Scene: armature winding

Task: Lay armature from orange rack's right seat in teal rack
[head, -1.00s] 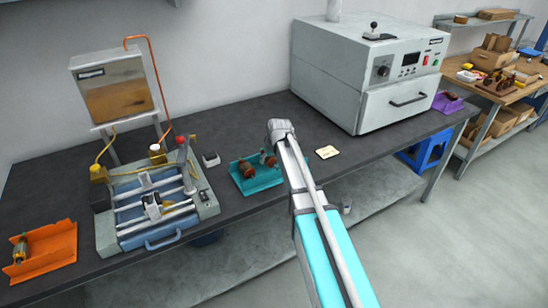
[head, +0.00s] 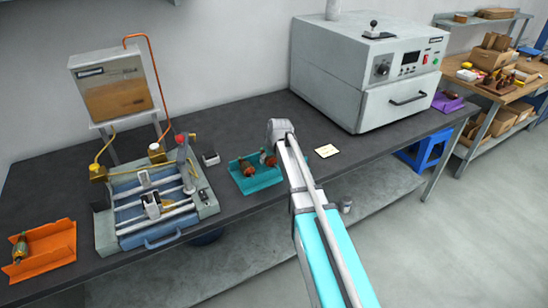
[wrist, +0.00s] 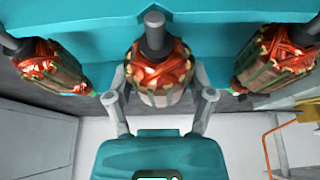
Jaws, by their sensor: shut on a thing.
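The teal rack (head: 262,183) stands on the dark bench in the middle of the head view, with armatures (head: 247,169) at it. In the wrist view the teal rack (wrist: 90,20) fills the top. My gripper (wrist: 160,94) has its two fingers shut on the middle armature (wrist: 155,76), with copper windings and a grey shaft. Its shaft end overlaps the rack's edge; I cannot tell whether it rests there. Two other armatures sit left (wrist: 52,66) and right (wrist: 276,60) of it, apart from my fingers. My arm hides the gripper in the head view.
The orange rack (head: 50,262) at the far left holds one armature (head: 20,246) at its left; its right side is empty. A winding fixture (head: 150,210) stands between the racks. A large grey oven (head: 365,75) stands behind right.

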